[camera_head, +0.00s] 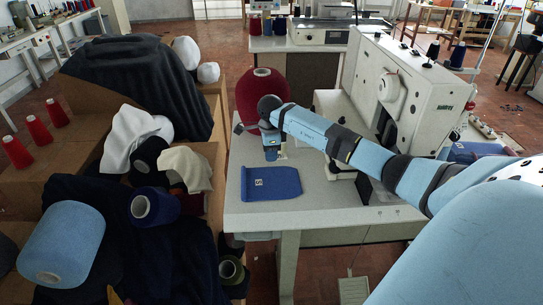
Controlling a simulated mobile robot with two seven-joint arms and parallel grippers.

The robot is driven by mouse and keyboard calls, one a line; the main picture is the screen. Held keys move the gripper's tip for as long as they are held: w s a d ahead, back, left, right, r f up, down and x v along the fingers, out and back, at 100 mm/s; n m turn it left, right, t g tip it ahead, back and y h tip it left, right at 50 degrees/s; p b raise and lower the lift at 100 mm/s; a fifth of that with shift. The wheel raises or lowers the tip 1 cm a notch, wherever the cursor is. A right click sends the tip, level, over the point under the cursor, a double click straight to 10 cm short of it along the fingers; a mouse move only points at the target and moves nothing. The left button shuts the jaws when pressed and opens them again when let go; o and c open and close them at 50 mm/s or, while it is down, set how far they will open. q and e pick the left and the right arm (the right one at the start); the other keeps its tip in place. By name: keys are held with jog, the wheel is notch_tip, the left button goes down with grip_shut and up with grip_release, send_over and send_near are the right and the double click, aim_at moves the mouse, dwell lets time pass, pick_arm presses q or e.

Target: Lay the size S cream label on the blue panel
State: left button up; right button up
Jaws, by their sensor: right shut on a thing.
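The blue panel (271,190) lies flat near the left front edge of the pale table. A small pale square patch with a dark S-like mark (259,183) shows on its left half; I cannot tell whether it is a loose label. My right gripper (272,154) points down just behind the panel's far edge, its arm coming in from the right. It is shut on a small cream thing (283,155), which looks like a label, but its print is too small to read. My left gripper is not in view.
A dark red yarn cone (261,96) stands behind my right gripper. A white sewing machine (405,95) fills the table's right side. Cardboard boxes with cloth and yarn cones, one light blue (61,244), stand left of the table. Bare tabletop (325,205) lies right of the panel.

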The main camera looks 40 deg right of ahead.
aim_at(271, 173)
jog(key=shift+d+f+m, duration=0.2)
jog(key=shift+d+m, duration=0.05)
jog(key=shift+m, duration=0.05)
jog(key=shift+f+b, duration=0.4)
jog(key=shift+f, duration=0.1)
notch_tip(271, 173, down, 3)
jog(key=shift+f+b, duration=0.15)
jog(key=shift+b, duration=0.95)
jog(key=shift+f, duration=0.4)
jog(key=shift+f+b, duration=0.45)
jog(key=shift+b, duration=0.05)
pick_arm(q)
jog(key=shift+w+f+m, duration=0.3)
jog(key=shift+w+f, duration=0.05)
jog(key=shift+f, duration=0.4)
pick_arm(e)
jog(key=shift+f, duration=0.15)
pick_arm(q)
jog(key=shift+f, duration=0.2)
pick_arm(e)
jog(key=shift+f, duration=0.1)
jog(key=shift+a, duration=0.1)
jog(key=o, duration=0.9)
